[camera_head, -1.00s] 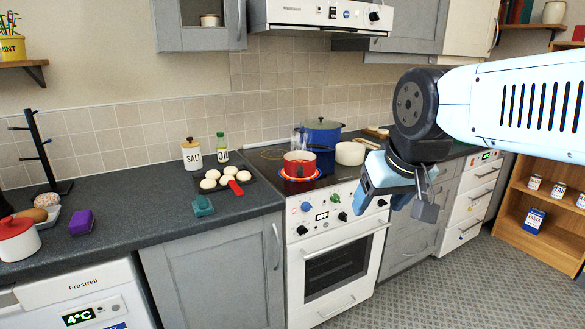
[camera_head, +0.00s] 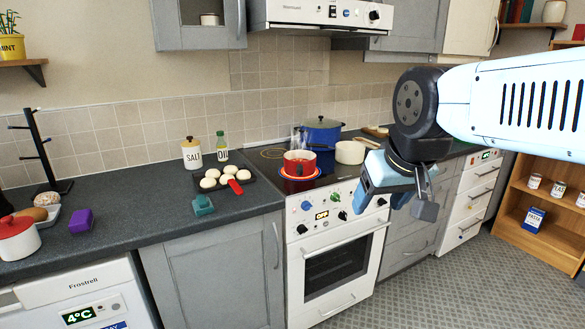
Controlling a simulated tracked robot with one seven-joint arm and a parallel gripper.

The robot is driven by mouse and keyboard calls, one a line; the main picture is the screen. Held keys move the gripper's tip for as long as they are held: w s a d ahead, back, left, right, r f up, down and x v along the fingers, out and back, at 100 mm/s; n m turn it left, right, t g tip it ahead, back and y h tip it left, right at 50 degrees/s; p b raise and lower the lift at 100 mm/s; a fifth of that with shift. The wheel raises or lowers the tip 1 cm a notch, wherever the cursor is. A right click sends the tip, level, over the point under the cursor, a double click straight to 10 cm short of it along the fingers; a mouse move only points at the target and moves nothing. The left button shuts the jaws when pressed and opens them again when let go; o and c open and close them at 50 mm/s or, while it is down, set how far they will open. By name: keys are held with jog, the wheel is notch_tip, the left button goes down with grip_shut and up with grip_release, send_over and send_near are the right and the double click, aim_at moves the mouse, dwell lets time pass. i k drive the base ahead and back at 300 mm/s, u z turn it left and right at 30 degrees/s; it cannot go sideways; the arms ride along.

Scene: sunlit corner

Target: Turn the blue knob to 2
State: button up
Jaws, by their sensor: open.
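The blue knob (camera_head: 305,206) is on the left of the white stove's front panel (camera_head: 340,225), left of a small lit display (camera_head: 322,215) that is too small to read for sure. Its pointer setting is too small to read. A green knob (camera_head: 336,197) and several black or white knobs share the panel. My gripper (camera_head: 424,200) is open and empty, in the air right of the panel and apart from the blue knob. My arm comes in from the right.
A red pot (camera_head: 299,163) sits on a glowing burner, with a blue pot (camera_head: 322,131) and a white pot (camera_head: 350,152) behind. A tray of pale rounds (camera_head: 218,184) with a red handle lies on the counter left. The floor before the stove is clear.

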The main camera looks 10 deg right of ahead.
aim_at(306, 206)
jog(key=k, duration=0.45)
jog(key=z, duration=0.65)
jog(key=i, duration=1.55)
jog(key=u, duration=0.75)
jog(key=k, duration=0.45)
